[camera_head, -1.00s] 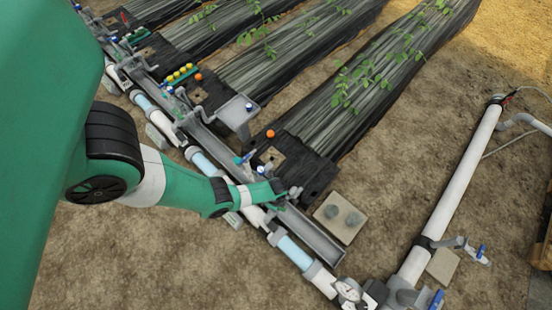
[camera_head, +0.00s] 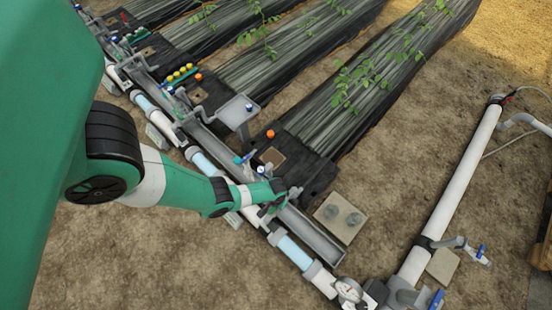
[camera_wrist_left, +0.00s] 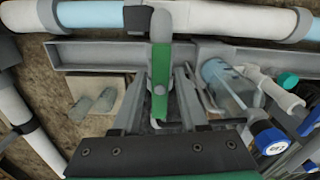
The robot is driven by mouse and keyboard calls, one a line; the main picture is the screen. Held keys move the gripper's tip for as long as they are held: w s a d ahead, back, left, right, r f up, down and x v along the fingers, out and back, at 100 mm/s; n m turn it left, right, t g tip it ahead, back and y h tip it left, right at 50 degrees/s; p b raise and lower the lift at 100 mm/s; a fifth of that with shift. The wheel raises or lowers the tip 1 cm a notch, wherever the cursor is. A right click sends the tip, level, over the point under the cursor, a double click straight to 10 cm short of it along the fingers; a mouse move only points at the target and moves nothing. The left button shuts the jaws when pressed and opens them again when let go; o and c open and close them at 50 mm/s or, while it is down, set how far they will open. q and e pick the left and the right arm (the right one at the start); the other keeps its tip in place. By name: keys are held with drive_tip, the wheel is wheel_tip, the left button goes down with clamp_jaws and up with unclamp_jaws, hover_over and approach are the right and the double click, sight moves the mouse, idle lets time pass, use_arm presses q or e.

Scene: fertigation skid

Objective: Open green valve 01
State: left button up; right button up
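The green valve handle (camera_wrist_left: 160,88) is a flat green lever below a grey pipe elbow, in the middle of the left wrist view. My left gripper (camera_wrist_left: 163,95) has its two grey fingers on either side of this lever. The fingers are apart, with a narrow gap at the lever's right side; contact is not clear. In the head view my left gripper (camera_head: 286,202) is over the grey channel beside the white pipe, and the lever there is largely hidden by the wrist. No valve number is readable. My right gripper is not in view.
A grey channel (camera_head: 312,233) runs along the pipe. A pale slab (camera_head: 340,216) lies on the soil. A pressure gauge (camera_head: 348,290) sits at the pipe's near end.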

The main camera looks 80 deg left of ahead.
use_arm(q)
drive_tip(key=shift+o, duration=1)
wheel_tip(320, 180, up, 10)
drive_tip(key=p, duration=1)
drive_tip(key=shift+r, duration=0.15)
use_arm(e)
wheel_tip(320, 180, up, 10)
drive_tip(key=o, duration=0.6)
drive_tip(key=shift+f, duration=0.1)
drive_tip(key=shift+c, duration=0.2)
